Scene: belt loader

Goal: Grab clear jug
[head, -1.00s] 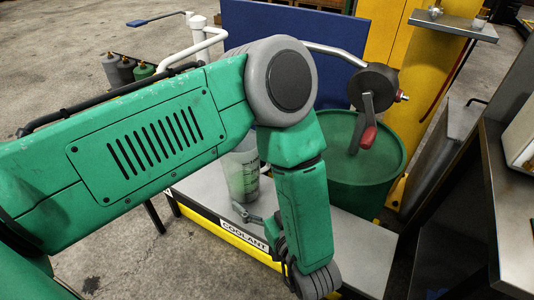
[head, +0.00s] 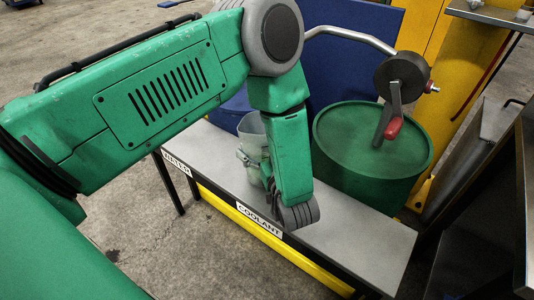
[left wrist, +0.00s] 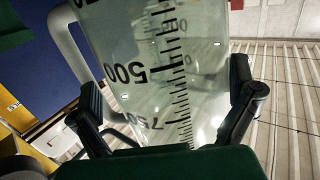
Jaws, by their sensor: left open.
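The clear jug (head: 250,127) stands on the grey bench top in the head view, partly hidden behind my left forearm. In the left wrist view the jug (left wrist: 150,50) fills the middle, with black measuring marks and numbers such as 500 on its wall. My left gripper (head: 250,166) is at the jug's side in the head view, mostly hidden by my arm. In the left wrist view its open fingers (left wrist: 170,108) stand on either side of the jug. I cannot tell whether either finger touches it. My right gripper is not in view.
The bench (head: 335,232) has COOLANT and WATER labels on its front edge. A blue panel (head: 345,50) and yellow post (head: 432,40) are behind. The bench top right of my arm is clear.

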